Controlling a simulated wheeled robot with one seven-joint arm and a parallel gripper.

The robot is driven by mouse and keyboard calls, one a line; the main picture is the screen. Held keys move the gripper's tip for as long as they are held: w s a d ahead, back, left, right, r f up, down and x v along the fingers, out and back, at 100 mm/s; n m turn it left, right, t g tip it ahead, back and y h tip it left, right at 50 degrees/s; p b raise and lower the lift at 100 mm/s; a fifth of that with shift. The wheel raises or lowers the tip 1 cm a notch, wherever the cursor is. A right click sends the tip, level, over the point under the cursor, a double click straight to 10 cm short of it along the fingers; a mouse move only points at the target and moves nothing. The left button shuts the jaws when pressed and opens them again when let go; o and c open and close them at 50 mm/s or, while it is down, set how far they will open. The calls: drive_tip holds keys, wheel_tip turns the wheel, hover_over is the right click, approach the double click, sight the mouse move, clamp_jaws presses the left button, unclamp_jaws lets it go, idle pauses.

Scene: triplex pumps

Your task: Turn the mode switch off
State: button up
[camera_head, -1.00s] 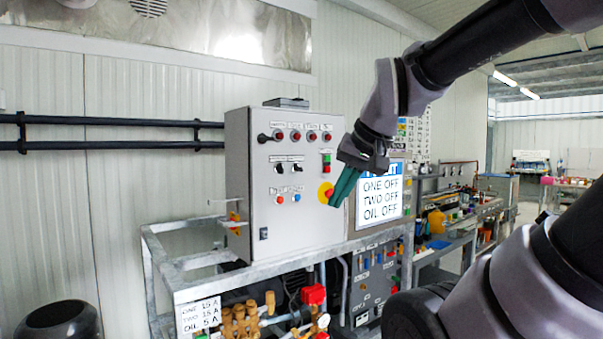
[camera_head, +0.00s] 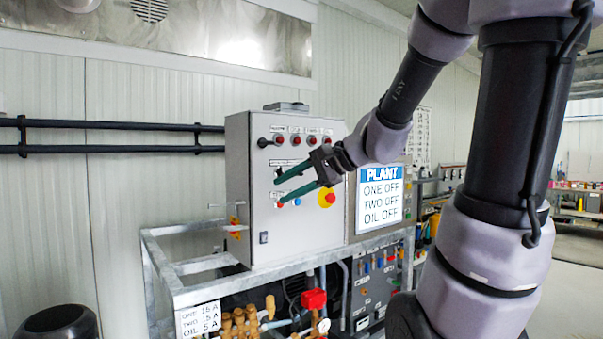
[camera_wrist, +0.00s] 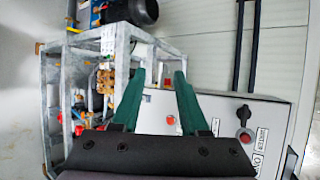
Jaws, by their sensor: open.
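The grey control box (camera_head: 245,205) carries the switches. A black rotary knob (camera_head: 262,140) sits at the upper left of its front; a black knob also shows in the wrist view (camera_wrist: 243,114). Their labels are too small to read, so I cannot tell which control is the mode switch. My gripper (camera_head: 278,192) is open, its two green fingers spread and empty in front of the panel's middle. In the head view they cover part of the small black switches and buttons. In the wrist view the fingers (camera_wrist: 160,74) point toward the box's edge; contact cannot be judged.
A yellow-backed red stop button (camera_head: 329,198) is right of the fingers. The plant screen (camera_head: 381,195) reads one, two and oil off. A metal frame (camera_head: 200,293) with brass valves (camera_head: 240,322) stands below. Open space lies left of the box.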

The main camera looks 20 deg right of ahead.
drive_tip(key=w+d+r+m+t+h, duration=0.25)
drive_tip(key=w+d+m+t, duration=0.65)
drive_tip(key=w+d+m, duration=0.5)
drive_tip(key=w+a+n, duration=0.2)
drive_tip(key=w+a, duration=0.1)
drive_tip(key=w, duration=0.8)
drive_tip(key=shift+w+f+h, duration=0.2)
drive_tip(key=shift+f+h, duration=0.25)
clamp_jaws()
